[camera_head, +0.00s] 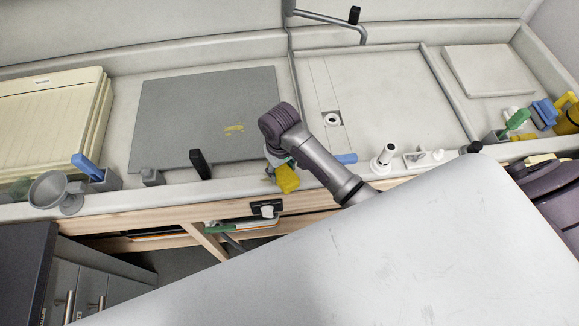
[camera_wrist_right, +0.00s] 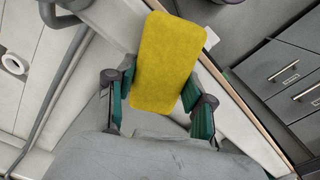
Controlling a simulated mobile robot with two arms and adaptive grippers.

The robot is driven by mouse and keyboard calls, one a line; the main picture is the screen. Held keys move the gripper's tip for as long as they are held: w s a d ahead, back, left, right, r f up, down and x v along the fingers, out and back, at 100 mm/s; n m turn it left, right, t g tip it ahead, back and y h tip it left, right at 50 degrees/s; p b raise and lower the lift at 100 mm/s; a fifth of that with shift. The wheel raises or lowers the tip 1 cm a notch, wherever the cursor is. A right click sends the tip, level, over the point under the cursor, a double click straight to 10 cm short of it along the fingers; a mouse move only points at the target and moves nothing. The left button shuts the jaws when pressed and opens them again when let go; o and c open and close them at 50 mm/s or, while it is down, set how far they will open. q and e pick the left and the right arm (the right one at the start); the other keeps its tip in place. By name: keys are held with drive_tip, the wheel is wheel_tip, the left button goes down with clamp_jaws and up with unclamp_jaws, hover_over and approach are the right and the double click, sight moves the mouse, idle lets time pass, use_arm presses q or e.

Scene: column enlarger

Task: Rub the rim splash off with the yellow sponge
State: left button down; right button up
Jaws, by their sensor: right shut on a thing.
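The yellow sponge (camera_head: 287,179) is in my right gripper (camera_head: 277,163), by the front rim of the worktop, right of the grey board. In the right wrist view the sponge (camera_wrist_right: 167,62) stands out between the green fingers of the right gripper (camera_wrist_right: 158,98), which is shut on it. I cannot tell whether this is the rim splash; no other splash is clear. The sponge and gripper hide part of the front rim. My left gripper is not in view.
A grey funnel (camera_head: 53,188) and blue-handled holder (camera_head: 92,170) stand at the left front. A black-topped post (camera_head: 200,163) rises below the board. A blue-ended item (camera_head: 345,158) and white fittings (camera_head: 384,158) lie to the right. Cream trays (camera_head: 50,105) sit left.

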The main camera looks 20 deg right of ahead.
drive_tip(key=shift+w+a, duration=0.15)
drive_tip(key=shift+a, duration=0.3)
drive_tip(key=shift+w+a, duration=0.25)
drive_tip(key=shift+a, duration=0.7)
drive_tip(key=shift+w+a, duration=0.25)
drive_tip(key=shift+a, duration=0.65)
drive_tip(key=shift+a, duration=0.1)
drive_tip(key=shift+w+a, duration=0.3)
drive_tip(key=shift+a, duration=0.6)
drive_tip(key=shift+w+a, duration=0.25)
drive_tip(key=shift+a, duration=0.6)
drive_tip(key=shift+d, duration=0.1)
drive_tip(key=shift+s+d, duration=0.3)
drive_tip(key=shift+d, duration=0.65)
drive_tip(key=shift+s+d, duration=0.3)
drive_tip(key=shift+d, duration=0.6)
